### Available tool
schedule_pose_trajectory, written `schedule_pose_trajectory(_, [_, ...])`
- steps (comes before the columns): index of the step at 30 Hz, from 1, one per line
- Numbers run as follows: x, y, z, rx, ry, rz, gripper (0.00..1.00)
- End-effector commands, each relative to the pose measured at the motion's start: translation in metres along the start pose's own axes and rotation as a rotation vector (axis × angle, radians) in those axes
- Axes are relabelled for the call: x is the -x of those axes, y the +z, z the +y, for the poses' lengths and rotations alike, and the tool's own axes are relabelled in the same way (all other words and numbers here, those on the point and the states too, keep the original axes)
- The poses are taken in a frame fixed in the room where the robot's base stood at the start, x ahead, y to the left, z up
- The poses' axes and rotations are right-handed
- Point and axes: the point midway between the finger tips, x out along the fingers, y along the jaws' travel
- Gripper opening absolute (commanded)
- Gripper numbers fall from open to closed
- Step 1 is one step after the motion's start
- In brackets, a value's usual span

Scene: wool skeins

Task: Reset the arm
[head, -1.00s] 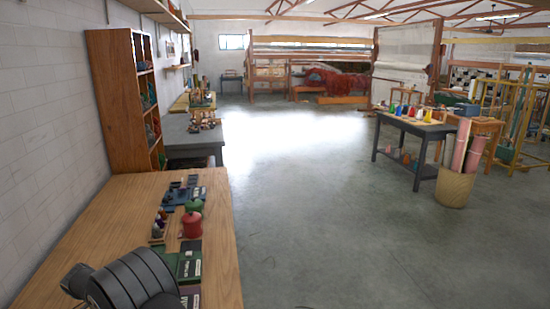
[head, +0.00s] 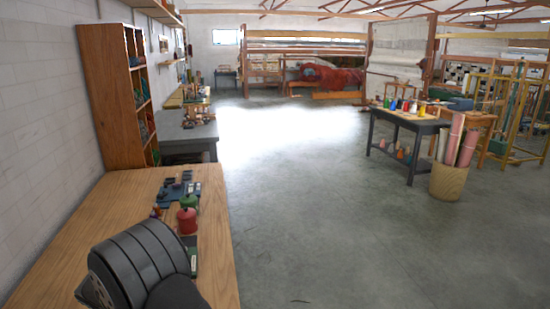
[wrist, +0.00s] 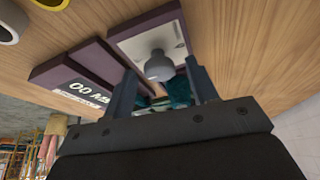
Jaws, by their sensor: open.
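My gripper (wrist: 160,70) shows in the wrist view with its two dark fingers apart. A grey rounded knob-like thing (wrist: 158,66) shows in the gap between the fingers, with something teal behind it; I cannot tell whether a finger touches either. Purple flat pieces (wrist: 90,58) with pale labels lie on the wooden table just beyond the fingers. In the head view the dark ribbed part of my arm is over the near end of the table (head: 80,222), and the gripper is hidden there.
A wooden shelf (head: 104,95) stands at the far end.

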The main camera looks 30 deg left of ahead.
Motion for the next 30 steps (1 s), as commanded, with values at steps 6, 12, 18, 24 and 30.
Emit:
schedule_pose_trajectory(6, [0.0001,-0.0006,0.0025,0.137,-0.056,0.0,0.53])
schedule_pose_trajectory(12, [0.0,-0.0006,0.0028,0.248,-0.104,0.0,0.53])
schedule_pose_trajectory(18, [-0.0005,-0.0009,0.0041,0.348,-0.144,-0.001,0.53])
schedule_pose_trajectory(24, [-0.0003,-0.0012,0.0042,0.422,-0.175,0.0,0.53])
schedule_pose_trajectory(30, [-0.0003,-0.0011,0.0043,0.457,-0.189,0.0,0.53])
